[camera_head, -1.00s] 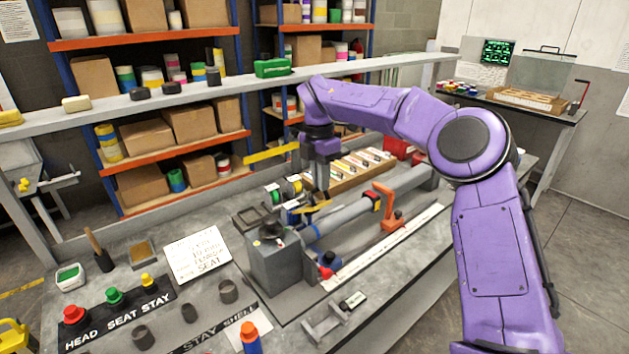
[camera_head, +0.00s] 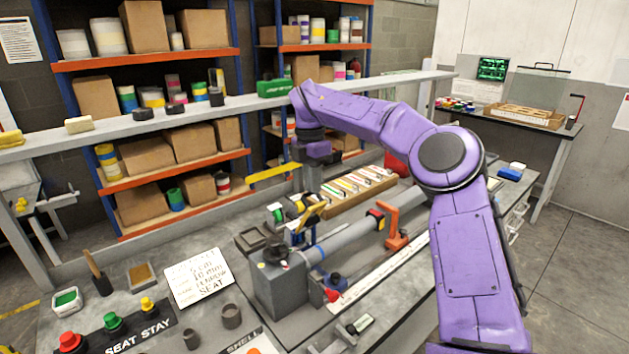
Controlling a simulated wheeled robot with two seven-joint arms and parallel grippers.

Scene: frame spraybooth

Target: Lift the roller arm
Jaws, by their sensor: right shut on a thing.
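The roller arm (camera_head: 311,217) appears to be the yellow and dark piece tilted upward at the near end of the grey tube fixture (camera_head: 280,287). My right gripper (camera_head: 309,201) points down at it from above, at the end of the purple arm, and is shut on it. The fingertips are small and partly hidden against the piece. A grey tube (camera_head: 345,243) lies along the fixture, with an orange clamp (camera_head: 396,228) over its far part. My left gripper is not in view.
A wooden tray of coloured strips (camera_head: 350,192) lies just behind the tube. Coloured spools (camera_head: 275,212) stand left of the gripper. A white note card (camera_head: 198,277), cups (camera_head: 231,316) and coloured buttons (camera_head: 112,322) occupy the near left. A long grey rail (camera_head: 220,104) crosses behind the bench.

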